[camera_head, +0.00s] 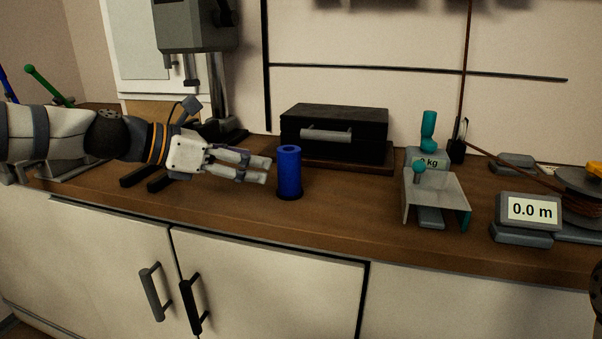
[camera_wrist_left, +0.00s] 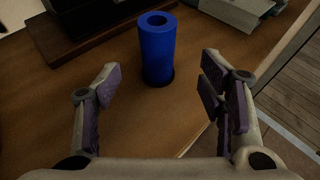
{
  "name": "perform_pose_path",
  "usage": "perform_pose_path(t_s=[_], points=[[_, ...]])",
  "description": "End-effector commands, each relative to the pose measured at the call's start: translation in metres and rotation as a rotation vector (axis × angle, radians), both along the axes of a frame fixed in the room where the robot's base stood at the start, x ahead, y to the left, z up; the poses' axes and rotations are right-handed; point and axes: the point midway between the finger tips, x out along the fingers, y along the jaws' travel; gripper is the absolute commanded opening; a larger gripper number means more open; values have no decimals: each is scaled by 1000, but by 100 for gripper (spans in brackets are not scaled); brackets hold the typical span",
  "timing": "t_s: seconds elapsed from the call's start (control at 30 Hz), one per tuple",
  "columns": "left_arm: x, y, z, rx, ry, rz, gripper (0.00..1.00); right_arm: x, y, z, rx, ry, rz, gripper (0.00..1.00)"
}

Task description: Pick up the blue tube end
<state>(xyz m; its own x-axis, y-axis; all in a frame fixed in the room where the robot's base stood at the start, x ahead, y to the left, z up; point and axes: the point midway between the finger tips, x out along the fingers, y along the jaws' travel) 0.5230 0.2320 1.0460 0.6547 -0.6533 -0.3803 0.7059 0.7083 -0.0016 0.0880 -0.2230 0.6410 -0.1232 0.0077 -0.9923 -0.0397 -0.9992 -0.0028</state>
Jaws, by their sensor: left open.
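The blue tube end (camera_head: 289,173) stands upright on the wooden counter, near its middle, with its hollow top facing up. My left gripper (camera_head: 268,170) points right toward it, open and empty, with its fingertips just short of the tube. In the left wrist view the blue tube (camera_wrist_left: 157,50) stands beyond and between the two spread fingers of my left gripper (camera_wrist_left: 165,90). The fingers do not touch it there. My right gripper is not in view; only a dark bit of something shows at the right edge of the head view.
A black case (camera_head: 334,133) lies behind the tube on the counter (camera_head: 345,207). A teal-sided clear stand (camera_head: 436,196) and a display reading 0.0 m (camera_head: 532,211) are to the right. A grey press-like machine (camera_head: 196,28) stands behind my left arm. The counter's front edge is close.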

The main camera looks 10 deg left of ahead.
Motion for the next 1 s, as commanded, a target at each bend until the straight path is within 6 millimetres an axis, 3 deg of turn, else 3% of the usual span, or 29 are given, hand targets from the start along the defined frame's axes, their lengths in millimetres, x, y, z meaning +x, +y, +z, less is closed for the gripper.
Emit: perform_pose_path(t_s=[0.1,0.5,0.77,0.87,1.0], points=[[19,-18,-20,2,13,-1,63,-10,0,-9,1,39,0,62],[63,-58,-41,4,11,-1,63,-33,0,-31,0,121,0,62],[67,-63,-36,3,0,0,63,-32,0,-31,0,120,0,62],[67,-63,-36,3,0,0,45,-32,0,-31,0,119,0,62],[67,-63,-36,3,0,0,13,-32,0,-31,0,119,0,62]])
